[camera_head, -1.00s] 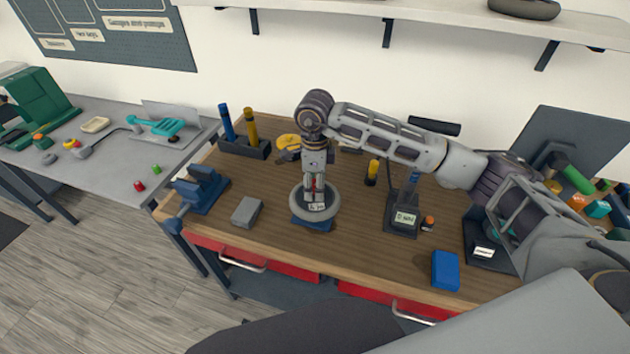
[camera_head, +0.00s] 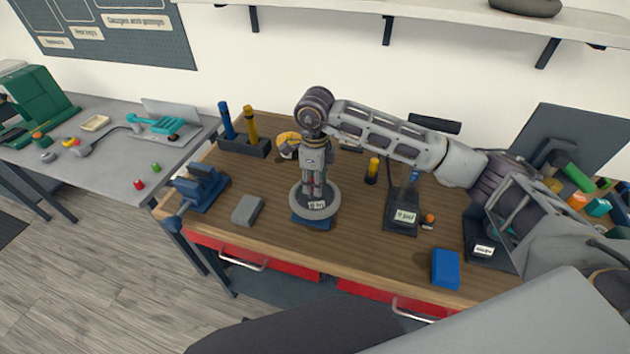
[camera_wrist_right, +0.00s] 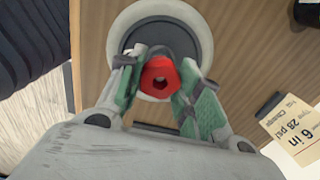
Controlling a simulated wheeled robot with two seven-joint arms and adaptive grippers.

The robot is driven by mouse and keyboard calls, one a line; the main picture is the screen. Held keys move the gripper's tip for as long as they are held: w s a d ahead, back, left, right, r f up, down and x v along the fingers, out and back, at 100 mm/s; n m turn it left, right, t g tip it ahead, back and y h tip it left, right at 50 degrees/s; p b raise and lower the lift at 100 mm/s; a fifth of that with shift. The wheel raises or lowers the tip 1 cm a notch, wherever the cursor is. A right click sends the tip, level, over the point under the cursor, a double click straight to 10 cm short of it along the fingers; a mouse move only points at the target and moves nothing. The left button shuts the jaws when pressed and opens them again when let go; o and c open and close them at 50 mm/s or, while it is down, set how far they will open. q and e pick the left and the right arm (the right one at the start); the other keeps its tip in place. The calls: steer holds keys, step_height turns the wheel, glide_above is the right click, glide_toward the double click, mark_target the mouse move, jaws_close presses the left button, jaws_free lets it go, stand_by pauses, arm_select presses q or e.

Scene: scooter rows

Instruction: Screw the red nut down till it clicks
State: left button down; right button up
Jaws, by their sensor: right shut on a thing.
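The red nut (camera_wrist_right: 160,77) sits over the middle of a round grey wheel (camera_wrist_right: 203,40) in the right wrist view. My right gripper (camera_wrist_right: 158,84) points down and is shut on the nut, with one green-padded finger on each side. In the head view the right gripper (camera_head: 317,192) stands over the wheel (camera_head: 299,207), which rests on a blue stand (camera_head: 311,224) on the wooden bench. The nut's thread and the part beneath it are hidden. My left gripper is not in view.
A blue vise (camera_head: 201,187) and a grey block (camera_head: 247,210) lie left of the wheel. A labelled stand (camera_head: 402,220) and a blue box (camera_head: 445,268) are to the right. Bare bench lies between.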

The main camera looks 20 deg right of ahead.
steer(key=shift+m, duration=7.3)
steer(key=shift+r+m+p, duration=0.1)
steer(key=shift+m+p, duration=0.45)
steer(key=shift+m, duration=1.85)
steer(key=o, duration=1.1)
